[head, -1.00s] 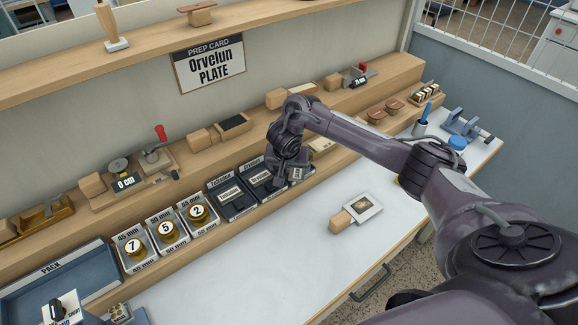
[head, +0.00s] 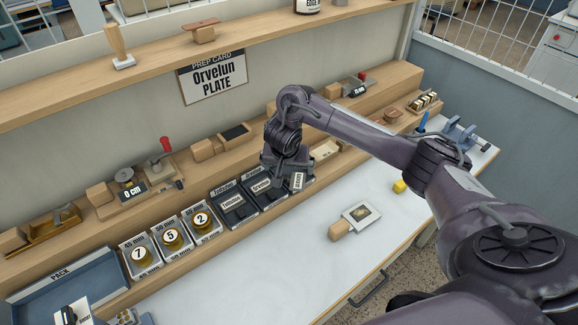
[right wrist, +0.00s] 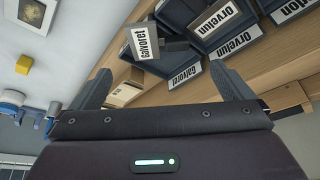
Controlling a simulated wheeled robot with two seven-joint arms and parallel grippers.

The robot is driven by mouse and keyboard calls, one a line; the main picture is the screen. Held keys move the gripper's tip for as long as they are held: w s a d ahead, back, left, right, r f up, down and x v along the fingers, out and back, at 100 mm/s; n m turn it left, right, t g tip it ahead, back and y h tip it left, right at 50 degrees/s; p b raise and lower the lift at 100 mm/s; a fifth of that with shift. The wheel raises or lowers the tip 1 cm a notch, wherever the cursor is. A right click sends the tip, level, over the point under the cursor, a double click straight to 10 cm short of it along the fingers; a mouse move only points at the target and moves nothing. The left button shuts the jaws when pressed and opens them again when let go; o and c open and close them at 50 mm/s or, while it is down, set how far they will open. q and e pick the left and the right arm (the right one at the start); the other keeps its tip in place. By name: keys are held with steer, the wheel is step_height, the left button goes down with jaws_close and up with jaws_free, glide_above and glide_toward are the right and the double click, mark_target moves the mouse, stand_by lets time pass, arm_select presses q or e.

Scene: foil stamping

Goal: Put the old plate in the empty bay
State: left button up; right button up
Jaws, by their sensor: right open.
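The dark plate labelled Galvoret (head: 298,181) sits turned askew at the right end of the bay row, partly hidden by my right gripper (head: 282,172). In the right wrist view this Galvoret plate (right wrist: 145,42) lies at an angle over the bay labelled Galvoret (right wrist: 185,76). I cannot tell whether it is seated. My right gripper is open just above it, its fingers (right wrist: 163,80) apart with nothing clearly between them. The Orvelun plate (head: 260,185) lies in the middle bay, and another labelled plate (head: 231,202) lies in the left bay. My left gripper is not in view.
Three trays with numbered brass pieces (head: 170,238) stand left of the bays. A wood-handled piece with a framed gold picture (head: 361,214) and a yellow block (head: 399,186) lie on the white table (head: 290,260). The Orvelun prep card (head: 213,77) hangs on the wall.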

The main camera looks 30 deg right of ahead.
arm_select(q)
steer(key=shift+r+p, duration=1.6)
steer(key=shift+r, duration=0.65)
arm_select(e)
steer(key=shift+v, duration=2.35)
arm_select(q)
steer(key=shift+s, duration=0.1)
arm_select(e)
steer(key=shift+f, duration=0.1)
